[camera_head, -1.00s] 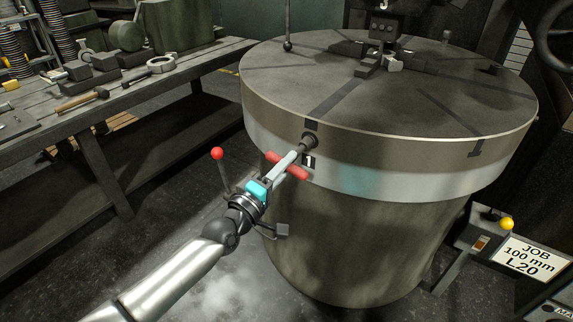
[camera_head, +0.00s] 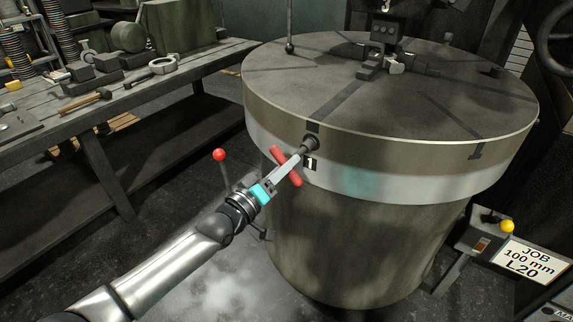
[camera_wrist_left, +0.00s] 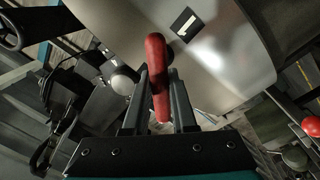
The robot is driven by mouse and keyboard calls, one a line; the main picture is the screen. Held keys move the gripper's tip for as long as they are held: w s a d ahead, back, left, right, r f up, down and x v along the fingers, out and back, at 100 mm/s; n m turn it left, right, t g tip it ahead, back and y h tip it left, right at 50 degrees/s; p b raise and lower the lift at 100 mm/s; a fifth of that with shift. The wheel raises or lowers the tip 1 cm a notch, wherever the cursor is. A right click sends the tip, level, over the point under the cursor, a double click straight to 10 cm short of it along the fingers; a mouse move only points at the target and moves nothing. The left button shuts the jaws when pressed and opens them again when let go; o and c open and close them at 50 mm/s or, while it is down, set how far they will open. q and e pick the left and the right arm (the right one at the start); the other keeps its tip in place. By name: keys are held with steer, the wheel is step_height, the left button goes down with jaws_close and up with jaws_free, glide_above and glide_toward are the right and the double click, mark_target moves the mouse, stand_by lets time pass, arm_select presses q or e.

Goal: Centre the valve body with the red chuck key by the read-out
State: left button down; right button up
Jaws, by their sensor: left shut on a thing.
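My left gripper (camera_head: 281,173) is shut on the red chuck key (camera_head: 293,178), at the side of the big round chuck table (camera_head: 400,180). The key's shank reaches a dark socket (camera_head: 310,143) in the table's side, beside the label 1; how deep it sits I cannot tell. In the left wrist view the red handle (camera_wrist_left: 156,60) lies between the two fingers. Grey and dark parts (camera_head: 383,55) stand at the middle of the table top; I cannot tell which is the valve body. No read-out figures are legible. My right gripper is not in view.
A workbench (camera_head: 150,95) with a hammer (camera_head: 85,102) and metal parts stands at the left. A red-knobbed lever (camera_head: 219,155) rises beside my left arm. A yellow-knobbed control (camera_head: 507,226) and a JOB 100 mm L20 sign (camera_head: 532,260) are at the right.

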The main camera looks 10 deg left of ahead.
arm_select(q)
steer(key=shift+w+r+m, duration=0.1)
steer(key=shift+r+m, duration=0.15)
steer(key=shift+m, duration=0.45)
steer(key=shift+r+m+p, duration=0.1)
steer(key=shift+m+p, duration=0.2)
steer(key=shift+m, duration=0.2)
steer(key=shift+s+a+p, duration=0.15)
steer(key=shift+s+p, duration=0.1)
steer(key=shift+p, duration=0.1)
steer(key=shift+p+v, duration=0.95)
steer(key=shift+v, duration=0.7)
steer(key=shift+s+d, duration=0.15)
steer(key=shift+d, duration=0.05)
